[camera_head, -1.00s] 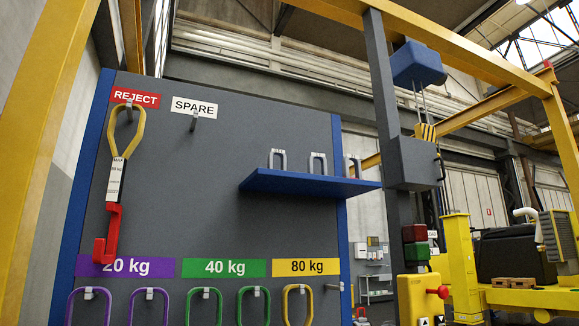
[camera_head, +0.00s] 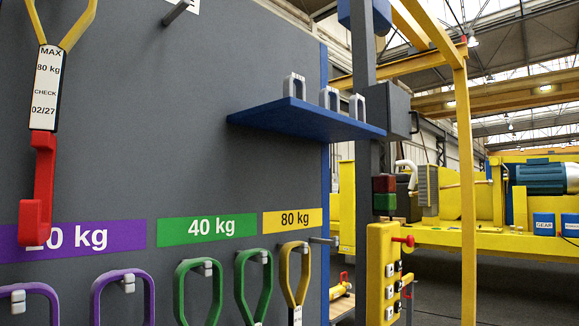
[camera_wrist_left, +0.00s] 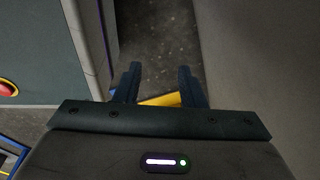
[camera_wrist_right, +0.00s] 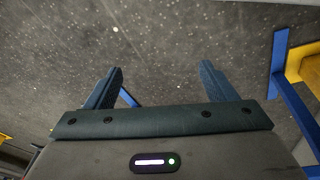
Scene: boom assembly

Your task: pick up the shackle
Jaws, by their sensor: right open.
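Several grey U-shaped shackles stand on the blue shelf (camera_head: 300,121) of the grey board in the head view: a left one (camera_head: 294,86), a middle one (camera_head: 329,98) and a right one (camera_head: 357,106). Neither gripper shows in the head view. In the left wrist view my left gripper (camera_wrist_left: 158,82) has its fingers apart with nothing between them, above the floor. In the right wrist view my right gripper (camera_wrist_right: 162,80) is open and empty, also above the floor. No shackle shows in either wrist view.
Slings hang on pegs below the purple, green (camera_head: 207,228) and yellow (camera_head: 292,220) weight labels. A tagged sling with a red hook (camera_head: 40,190) hangs at left. A yellow control box (camera_head: 383,270) stands right of the board. Open floor lies beyond.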

